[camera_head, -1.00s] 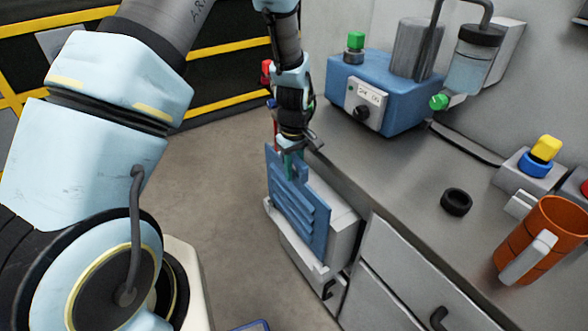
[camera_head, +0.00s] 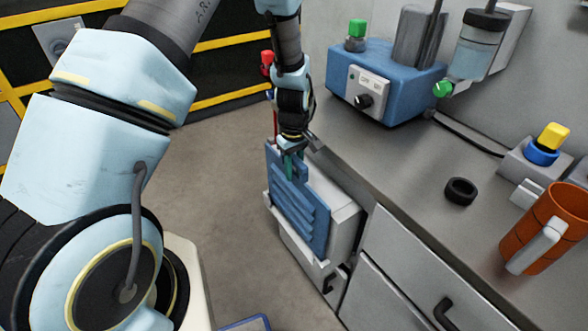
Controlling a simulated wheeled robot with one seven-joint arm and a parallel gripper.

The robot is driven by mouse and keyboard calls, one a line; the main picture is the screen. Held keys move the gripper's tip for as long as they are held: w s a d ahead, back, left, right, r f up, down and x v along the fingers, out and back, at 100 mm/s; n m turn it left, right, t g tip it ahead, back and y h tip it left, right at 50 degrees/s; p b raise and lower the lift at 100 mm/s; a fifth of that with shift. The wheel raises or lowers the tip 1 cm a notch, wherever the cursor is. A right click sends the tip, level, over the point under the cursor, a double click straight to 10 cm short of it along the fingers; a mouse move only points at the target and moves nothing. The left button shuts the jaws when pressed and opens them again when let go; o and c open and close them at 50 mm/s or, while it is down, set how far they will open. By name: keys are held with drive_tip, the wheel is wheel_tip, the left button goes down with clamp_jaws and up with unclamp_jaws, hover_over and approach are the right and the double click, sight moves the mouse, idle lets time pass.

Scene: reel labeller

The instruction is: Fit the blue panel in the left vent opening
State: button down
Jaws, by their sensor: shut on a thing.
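The blue panel (camera_head: 302,212) is a slatted plate, upright at the front of the grey cabinet unit (camera_head: 343,222) below the counter's end. My gripper (camera_head: 291,165) is shut on the panel near its upper edge, from above. The panel covers most of the face behind it, so the vent opening is hidden. I cannot tell whether the panel is seated or just in front of the face.
The grey counter (camera_head: 405,190) carries a blue machine (camera_head: 408,88) with knobs, a black ring (camera_head: 460,191), an orange mug (camera_head: 545,232) and a yellow-and-blue button (camera_head: 546,146). Drawers (camera_head: 400,250) lie below. The floor (camera_head: 215,190) at left is clear. A blue-edged object (camera_head: 247,323) shows at the bottom.

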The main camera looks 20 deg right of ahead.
drive_tip(key=shift+f+b, duration=0.5)
drive_tip(key=shift+f, duration=0.3)
drive_tip(key=shift+d+r+p, duration=0.15)
drive_tip(key=shift+r+p, duration=0.15)
drive_tip(key=shift+r, duration=0.05)
drive_tip(key=shift+f, duration=0.15)
drive_tip(key=shift+f, duration=0.25)
drive_tip(key=shift+r, duration=0.1)
drive_tip(key=shift+a+r, duration=0.2)
drive_tip(key=shift+r, duration=0.1)
drive_tip(key=shift+f, duration=0.15)
idle(0.3)
